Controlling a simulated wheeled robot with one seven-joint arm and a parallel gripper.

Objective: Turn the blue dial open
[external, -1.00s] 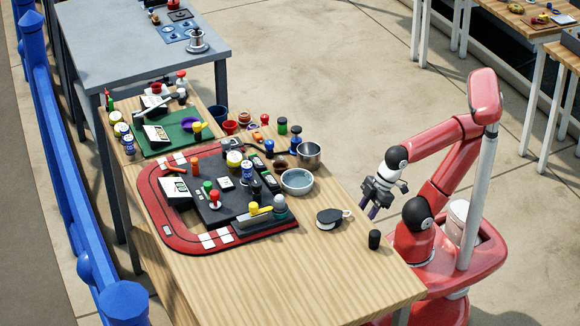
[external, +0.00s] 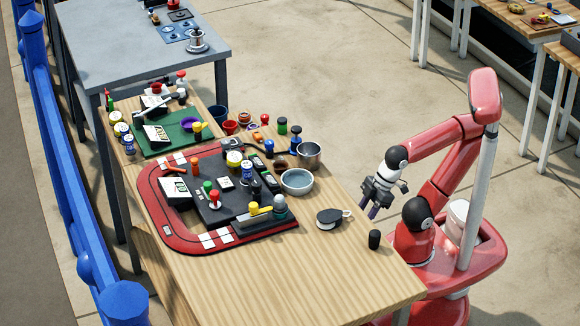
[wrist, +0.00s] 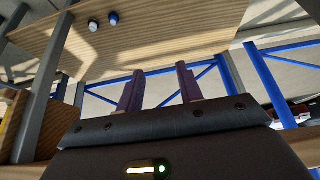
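My gripper (external: 370,206) hangs off the right edge of the wooden table, in front of my base and pointing down. In the wrist view its two purple fingers (wrist: 158,90) stand apart with nothing between them. Several blue things are on the table, and I cannot tell for certain which is the blue dial. A blue knob-like piece (external: 268,146) is near the back edge of the black panel (external: 222,205). My gripper is well apart from both.
A grey-blue bowl (external: 297,181), a metal pot (external: 308,153), a black-and-white pulley-like piece (external: 329,218) and a black cylinder (external: 374,239) lie towards the table's right side. The table's near end is bare. A grey table (external: 140,50) stands behind.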

